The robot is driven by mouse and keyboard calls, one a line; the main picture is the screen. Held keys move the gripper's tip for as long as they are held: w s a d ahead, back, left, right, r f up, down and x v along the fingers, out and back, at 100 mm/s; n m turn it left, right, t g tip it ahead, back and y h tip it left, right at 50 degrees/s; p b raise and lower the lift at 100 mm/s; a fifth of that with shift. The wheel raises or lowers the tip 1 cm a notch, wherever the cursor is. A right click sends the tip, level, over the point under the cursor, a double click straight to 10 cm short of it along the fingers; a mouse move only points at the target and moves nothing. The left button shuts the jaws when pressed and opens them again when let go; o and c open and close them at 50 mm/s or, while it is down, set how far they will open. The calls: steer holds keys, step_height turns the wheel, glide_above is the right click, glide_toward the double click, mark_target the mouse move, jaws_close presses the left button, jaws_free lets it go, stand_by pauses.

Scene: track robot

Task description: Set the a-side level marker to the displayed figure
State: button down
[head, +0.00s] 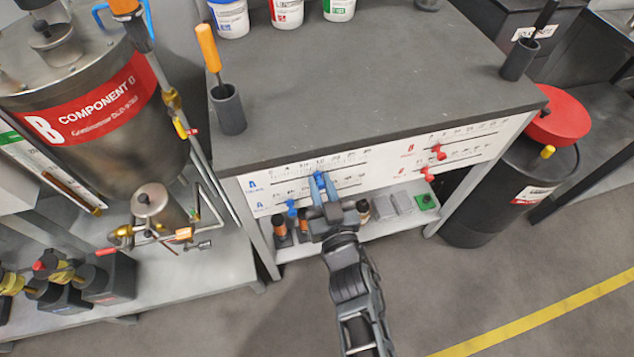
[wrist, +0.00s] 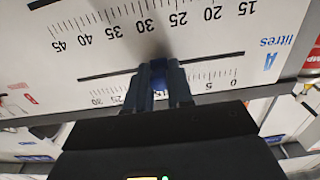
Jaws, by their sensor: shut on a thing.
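The white scale panel (head: 385,172) is on the front of the grey-topped bench. Its A side, at left, has two rows with blue markers. My gripper (head: 319,190) is shut on the upper blue marker (head: 319,179). In the wrist view, the fingers (wrist: 158,90) close around this blue marker (wrist: 158,70) at a dark slot. Figures appear upside down there, and the fingers hide the marks right beside it. The lower blue marker (head: 292,208) stands apart, left of my gripper. No displayed target figure is readable.
Red markers (head: 437,152) and (head: 427,174) sit on the panel's B side. Small bottles (head: 280,230) and a green block (head: 426,201) stand on the shelf below. A tank (head: 85,100) is at left, a dark drum (head: 490,200) at right. Floor in front is clear.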

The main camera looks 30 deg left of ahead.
steer(key=c, duration=1)
jaws_free()
steer(key=p+v, duration=0.1)
steer(key=v, duration=0.6)
steer(key=shift+s+d+p, duration=0.25)
steer(key=shift+d+p, duration=0.05)
